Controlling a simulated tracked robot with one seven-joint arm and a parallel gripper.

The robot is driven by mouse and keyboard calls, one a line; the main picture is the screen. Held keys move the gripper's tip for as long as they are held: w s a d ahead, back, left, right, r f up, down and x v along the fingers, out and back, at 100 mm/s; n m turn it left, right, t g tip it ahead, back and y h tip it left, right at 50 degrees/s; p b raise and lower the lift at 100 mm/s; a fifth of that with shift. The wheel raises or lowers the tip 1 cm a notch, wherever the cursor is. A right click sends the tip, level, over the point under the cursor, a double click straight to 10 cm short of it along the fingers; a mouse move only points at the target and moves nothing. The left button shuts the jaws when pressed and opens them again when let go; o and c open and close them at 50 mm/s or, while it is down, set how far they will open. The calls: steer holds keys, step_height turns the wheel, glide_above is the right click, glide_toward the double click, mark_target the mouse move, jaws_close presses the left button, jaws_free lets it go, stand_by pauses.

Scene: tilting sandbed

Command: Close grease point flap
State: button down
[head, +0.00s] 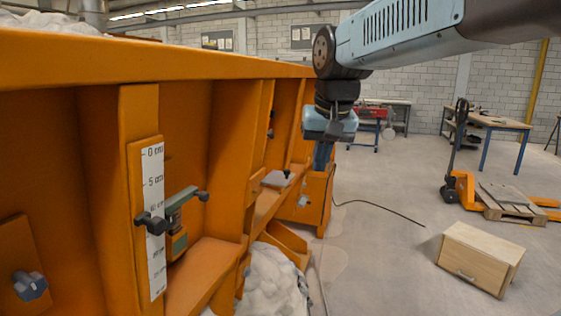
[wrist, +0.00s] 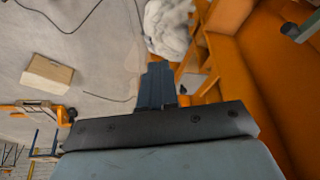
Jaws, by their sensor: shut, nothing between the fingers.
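A small light-grey plate (head: 277,178), which looks like the grease point flap, sticks out roughly level from the side of the orange sandbed frame (head: 220,150) in the head view. A grey patch beside my fingers in the wrist view (wrist: 196,83) may be the same plate, but I cannot be sure. My gripper (head: 322,168) points down in front of the frame, to the right of the plate and apart from it in the picture. In the wrist view its blue fingers (wrist: 157,75) are together and empty. The grease point itself cannot be made out.
A white scale (head: 153,220) and a dark-handled lever (head: 180,205) are on the near frame. Pale sand (head: 272,280) lies below. A wooden box (head: 480,258) and an orange pallet truck (head: 466,188) stand right. The floor between is mostly clear, with a cable (head: 380,204).

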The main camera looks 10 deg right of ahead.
steer(key=w+r+m+g, duration=0.2)
steer(key=w+r, duration=0.3)
steer(key=w, duration=0.6)
steer(key=m+g, duration=0.2)
steer(key=m, duration=0.1)
glide_toward(288, 170)
step_height(288, 170, down, 7)
